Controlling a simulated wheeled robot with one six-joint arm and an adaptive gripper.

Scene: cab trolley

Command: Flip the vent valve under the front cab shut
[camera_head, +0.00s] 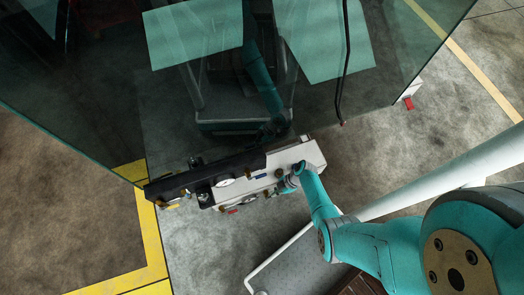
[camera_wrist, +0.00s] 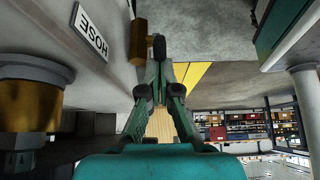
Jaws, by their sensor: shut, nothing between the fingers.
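A white panel (camera_head: 302,160) with several brass fittings and round gauges sits low under the glass front cab (camera_head: 290,90). My gripper (camera_head: 292,178) is at the right end of this panel, small and partly hidden by my wrist. In the wrist view my gripper (camera_wrist: 160,75) is shut and empty. A small brass fitting (camera_wrist: 138,42) stands out from the panel just beyond the fingertips, with a dark rounded end beside it. I cannot tell whether the fingers touch it, nor whether this is the vent valve or how its lever is set.
A large brass fitting (camera_wrist: 30,105) is close on the left in the wrist view. A white label reading HOSE (camera_wrist: 90,32) is on the panel above it. A black bumper (camera_head: 180,183) runs left of the panel. Yellow floor lines (camera_head: 150,235) and open floor lie around.

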